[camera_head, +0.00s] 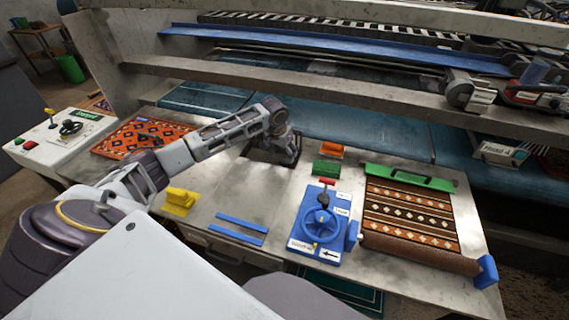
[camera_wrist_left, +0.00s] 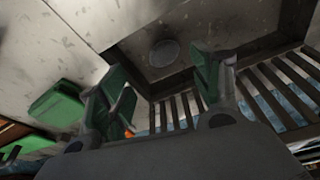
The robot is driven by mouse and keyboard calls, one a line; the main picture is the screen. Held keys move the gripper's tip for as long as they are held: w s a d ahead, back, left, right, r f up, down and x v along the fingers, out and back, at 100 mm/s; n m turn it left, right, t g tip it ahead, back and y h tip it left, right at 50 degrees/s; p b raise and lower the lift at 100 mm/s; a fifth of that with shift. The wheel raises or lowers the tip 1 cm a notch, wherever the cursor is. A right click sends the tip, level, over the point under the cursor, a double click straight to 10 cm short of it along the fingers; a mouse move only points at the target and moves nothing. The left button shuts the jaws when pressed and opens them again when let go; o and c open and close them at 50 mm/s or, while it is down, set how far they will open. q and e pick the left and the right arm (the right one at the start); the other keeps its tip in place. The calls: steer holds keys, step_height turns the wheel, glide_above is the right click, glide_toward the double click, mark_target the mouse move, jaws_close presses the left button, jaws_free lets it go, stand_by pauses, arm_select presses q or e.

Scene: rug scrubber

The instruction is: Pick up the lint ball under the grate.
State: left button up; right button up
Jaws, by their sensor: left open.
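My left gripper (camera_head: 288,153) reaches down into a dark square opening (camera_head: 262,153) in the metal worktop. In the left wrist view its two green-padded fingers (camera_wrist_left: 160,88) are spread, with nothing between them. Dark grate bars (camera_wrist_left: 277,88) lie beyond and around the fingers, beside a recessed metal pan. A round grey shape (camera_wrist_left: 163,53) shows on the pan; I cannot tell whether it is the lint ball or a drain. A small orange spot (camera_wrist_left: 157,118) shows by the bars, its nature unclear. My right gripper is not in view.
A green block (camera_head: 327,168) and an orange block (camera_head: 331,149) stand right of the opening. A metal beam (camera_head: 330,92) crosses behind.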

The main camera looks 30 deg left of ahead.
mark_target(284, 160)
arm_select(q)
steer(key=shift+w+f, duration=0.15)
steer(key=shift+f, duration=0.45)
steer(key=shift+a+x, duration=0.15)
steer(key=shift+x, duration=1.15)
steer(key=shift+a+x, duration=0.15)
steer(key=shift+x, duration=1.15)
steer(key=shift+c, duration=0.5)
steer(key=c, duration=0.7)
